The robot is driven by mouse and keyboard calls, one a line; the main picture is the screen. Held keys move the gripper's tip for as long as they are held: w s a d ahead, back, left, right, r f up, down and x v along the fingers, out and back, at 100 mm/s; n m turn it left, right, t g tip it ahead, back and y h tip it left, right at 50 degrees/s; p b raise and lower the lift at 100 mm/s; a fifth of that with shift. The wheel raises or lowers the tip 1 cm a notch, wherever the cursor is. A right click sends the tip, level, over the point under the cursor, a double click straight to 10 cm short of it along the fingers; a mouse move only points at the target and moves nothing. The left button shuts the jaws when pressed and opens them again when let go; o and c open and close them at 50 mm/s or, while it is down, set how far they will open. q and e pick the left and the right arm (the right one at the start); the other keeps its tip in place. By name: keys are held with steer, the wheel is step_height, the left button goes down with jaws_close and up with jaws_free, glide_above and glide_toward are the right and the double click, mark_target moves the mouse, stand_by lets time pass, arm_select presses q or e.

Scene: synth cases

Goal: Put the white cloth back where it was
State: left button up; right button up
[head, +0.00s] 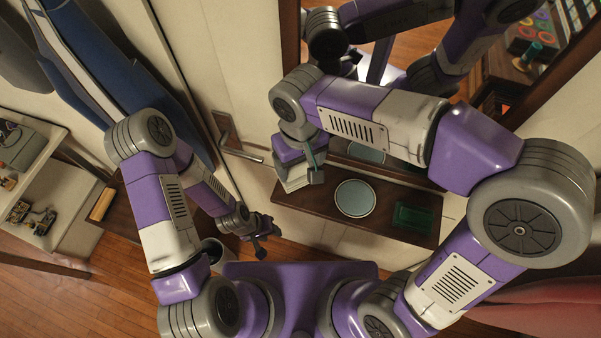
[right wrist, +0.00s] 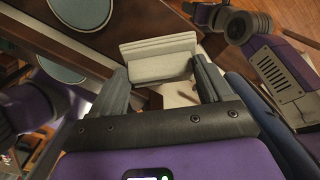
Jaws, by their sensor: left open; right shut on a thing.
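The white cloth (head: 293,179) is a folded, flat bundle. My right gripper (head: 304,170) is shut on it and holds it near the left end of a dark wooden shelf (head: 322,207). From the head view I cannot tell whether the cloth touches the shelf. In the right wrist view the cloth (right wrist: 160,58) shows between the two fingers, with layered folds along its top. My left gripper (head: 267,238) is open and empty, below and left of the cloth, apart from it.
A round pale blue-grey dish (head: 355,198) and a green rectangular tray (head: 413,217) are on the shelf. A mirror behind it reflects my arm. A door handle (head: 229,137) is to the left. A cream side unit (head: 60,190) with small items stands far left.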

mark_target(300, 177)
step_height(300, 177, down, 3)
steer(key=shift+s+r, duration=0.1)
steer(key=shift+s, duration=0.05)
step_height(300, 177, down, 4)
steer(key=shift+r+b, duration=0.1)
steer(key=shift+b, duration=0.45)
steer(key=shift+w+f, duration=0.25)
steer(key=o, duration=0.8)
steer(key=shift+o, duration=0.2)
step_height(300, 177, up, 12)
steer(key=shift+r+p, duration=0.1)
steer(key=shift+p, duration=1)
